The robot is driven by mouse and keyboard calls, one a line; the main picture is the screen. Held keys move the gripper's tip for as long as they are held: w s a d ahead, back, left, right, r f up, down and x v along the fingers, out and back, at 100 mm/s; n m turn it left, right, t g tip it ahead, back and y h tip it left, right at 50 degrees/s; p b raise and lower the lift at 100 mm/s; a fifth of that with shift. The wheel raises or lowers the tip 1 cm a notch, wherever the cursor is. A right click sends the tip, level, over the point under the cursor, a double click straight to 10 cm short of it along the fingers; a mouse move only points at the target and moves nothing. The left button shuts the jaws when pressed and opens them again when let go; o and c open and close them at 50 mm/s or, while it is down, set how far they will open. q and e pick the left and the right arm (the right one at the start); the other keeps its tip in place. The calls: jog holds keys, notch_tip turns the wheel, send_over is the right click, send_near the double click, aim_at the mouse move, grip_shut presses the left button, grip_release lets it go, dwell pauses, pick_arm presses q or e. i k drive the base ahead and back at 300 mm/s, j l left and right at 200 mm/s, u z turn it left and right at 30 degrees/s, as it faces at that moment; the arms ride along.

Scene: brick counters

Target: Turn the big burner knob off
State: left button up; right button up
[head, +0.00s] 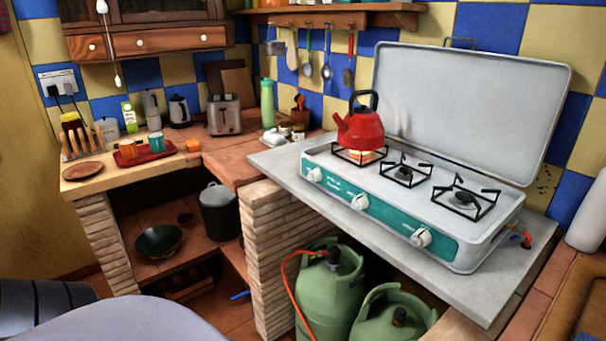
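A white camping stove (482,254) with a teal front panel and a raised lid (470,100) stands on a grey slab. It has three burners in a row. A red kettle (360,132) sits on the left burner (358,156), where an orange flame glows. The middle burner (405,173) and right burner (466,200) show no flame. Three white knobs are on the front: left knob (314,174), middle knob (359,202) and right knob (420,238). I cannot tell which is the big burner's.
Green gas bottles (330,292) with an orange hose stand under the slab (275,160). A brick pillar (275,262) supports it. A toaster (223,115) and red tray (146,158) are on the left counter. A white cylinder (588,220) stands at the right edge. Space before the knobs looks clear.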

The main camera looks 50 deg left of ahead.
aim_at(317, 175)
jog(key=j, duration=0.65)
jog(key=i+j, duration=0.1)
jog(key=j, duration=0.55)
